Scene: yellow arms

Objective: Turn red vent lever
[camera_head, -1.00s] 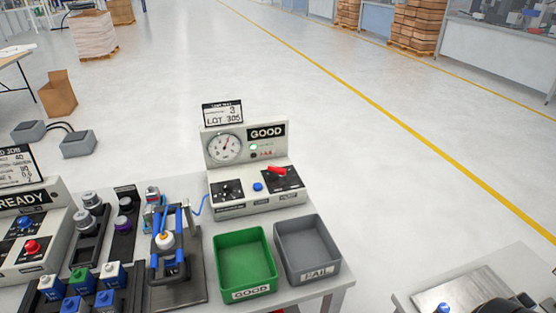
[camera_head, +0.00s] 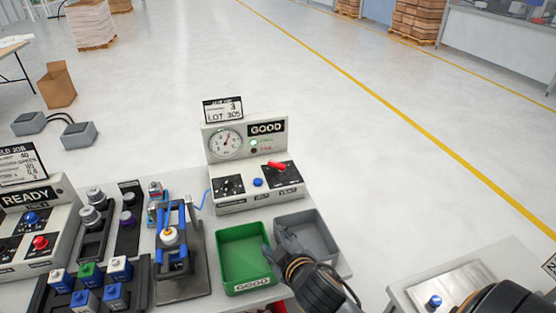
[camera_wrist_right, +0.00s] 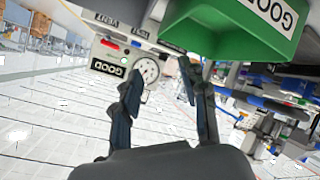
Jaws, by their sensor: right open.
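The red vent lever (camera_head: 277,165) sits on the right black plate of the grey test box (camera_head: 230,202), lying roughly sideways. A small red part that looks like the lever shows near the top of the right wrist view (camera_wrist_right: 137,31). My right gripper (camera_head: 279,238) is over the grey bin, in front of the test box and apart from the lever. In the right wrist view its two dark fingers (camera_wrist_right: 160,84) are spread, with nothing between them. My left gripper is not in view.
The green GOOD bin (camera_head: 222,262) and grey bin (camera_head: 323,238) stand in front of the test box; my arm partly covers the grey one. A blue-handled clamp fixture (camera_head: 185,230) is to the left. A blue button (camera_head: 257,183) sits left of the lever.

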